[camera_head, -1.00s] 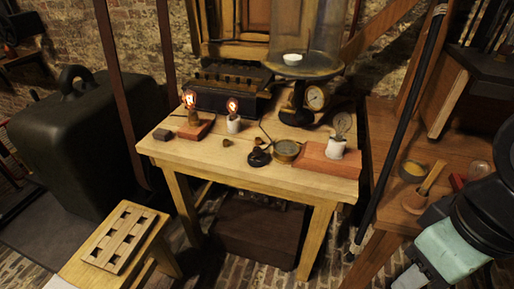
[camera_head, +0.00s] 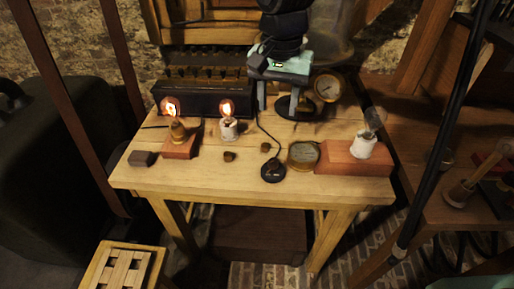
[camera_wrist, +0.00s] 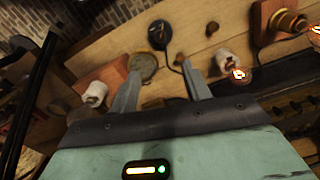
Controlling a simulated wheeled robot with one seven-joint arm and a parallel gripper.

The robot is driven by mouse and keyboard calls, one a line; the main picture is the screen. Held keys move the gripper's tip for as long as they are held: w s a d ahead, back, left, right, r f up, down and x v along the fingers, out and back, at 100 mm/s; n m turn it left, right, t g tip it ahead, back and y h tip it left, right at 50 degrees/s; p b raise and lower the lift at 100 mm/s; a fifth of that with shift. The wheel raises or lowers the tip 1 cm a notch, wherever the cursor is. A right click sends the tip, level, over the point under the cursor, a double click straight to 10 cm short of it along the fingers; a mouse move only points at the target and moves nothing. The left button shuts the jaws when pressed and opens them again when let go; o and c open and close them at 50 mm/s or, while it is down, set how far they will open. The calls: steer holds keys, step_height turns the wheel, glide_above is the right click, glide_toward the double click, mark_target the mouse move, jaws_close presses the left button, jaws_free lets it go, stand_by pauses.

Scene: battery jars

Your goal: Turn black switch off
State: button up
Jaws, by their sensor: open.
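The black switch (camera_head: 272,172) is a small round black base with a raised lever. It stands near the front middle of the wooden table, and a thin dark cord runs back from it. It also shows in the wrist view (camera_wrist: 158,36) near the top middle. My gripper (camera_head: 277,111) hangs over the table behind the switch, fingers pointing down. In the wrist view my gripper (camera_wrist: 161,68) has its fingers apart with nothing between them. It is not touching the switch.
An unlit bulb (camera_head: 371,119) stands on a red block (camera_head: 340,158) at right. A dark cabinet (camera_head: 205,95) stands behind.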

mark_target(273, 161)
step_height(273, 161, down, 17)
steer(key=shift+f+p, duration=0.1)
steer(key=shift+p, duration=0.5)
steer(key=c, duration=1)
